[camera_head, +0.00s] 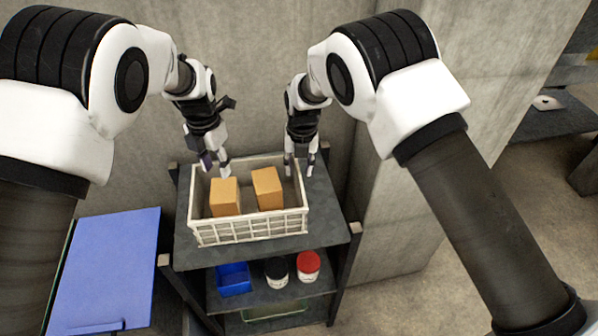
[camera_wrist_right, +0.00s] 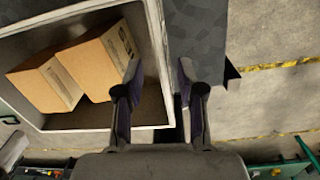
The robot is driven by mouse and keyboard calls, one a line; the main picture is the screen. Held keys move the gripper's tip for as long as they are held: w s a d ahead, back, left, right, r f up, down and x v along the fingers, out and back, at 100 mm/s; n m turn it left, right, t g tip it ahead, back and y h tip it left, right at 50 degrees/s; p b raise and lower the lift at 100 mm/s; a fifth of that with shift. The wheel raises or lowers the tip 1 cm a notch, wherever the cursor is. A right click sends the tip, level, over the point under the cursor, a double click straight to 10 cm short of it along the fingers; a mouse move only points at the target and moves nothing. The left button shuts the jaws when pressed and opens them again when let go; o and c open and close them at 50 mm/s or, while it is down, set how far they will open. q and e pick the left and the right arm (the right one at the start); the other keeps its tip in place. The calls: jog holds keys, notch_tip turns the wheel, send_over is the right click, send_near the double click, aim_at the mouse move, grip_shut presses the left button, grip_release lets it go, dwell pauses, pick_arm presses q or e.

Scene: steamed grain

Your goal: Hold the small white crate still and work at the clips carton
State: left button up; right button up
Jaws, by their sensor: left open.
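The small white crate (camera_head: 250,226) stands on the top shelf of a rack, with two brown cartons inside. The left carton (camera_head: 224,198) and the right carton (camera_head: 267,189) stand apart in the head view. One carton (camera_wrist_right: 103,62) shows partly cut-off dark lettering in the right wrist view; I cannot read which is the clips carton. My left gripper (camera_head: 215,164) is open and empty at the crate's rear left. My right gripper (camera_wrist_right: 160,92) is open at the rear right, one finger inside and one outside the crate's side wall. Whether either touches the crate is unclear.
The grey shelf top (camera_head: 328,222) has bare room right of the crate. A blue bin (camera_head: 234,278), a black-lidded jar (camera_head: 277,270) and a red-lidded jar (camera_head: 308,265) stand on the shelf below. A blue panel (camera_head: 108,262) is at left. A concrete wall rises behind.

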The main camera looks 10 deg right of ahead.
aim_at(300, 193)
jog(key=shift+s+a+f+n+g, duration=0.2)
jog(key=shift+s+n+g, duration=0.1)
jog(key=shift+s+n, duration=0.45)
jog(key=shift+s+f, duration=0.25)
jog(key=shift+f, duration=0.05)
notch_tip(300, 193, down, 7)
jog(key=shift+w+d+f, duration=0.1)
jog(key=shift+d, duration=0.05)
grip_shut()
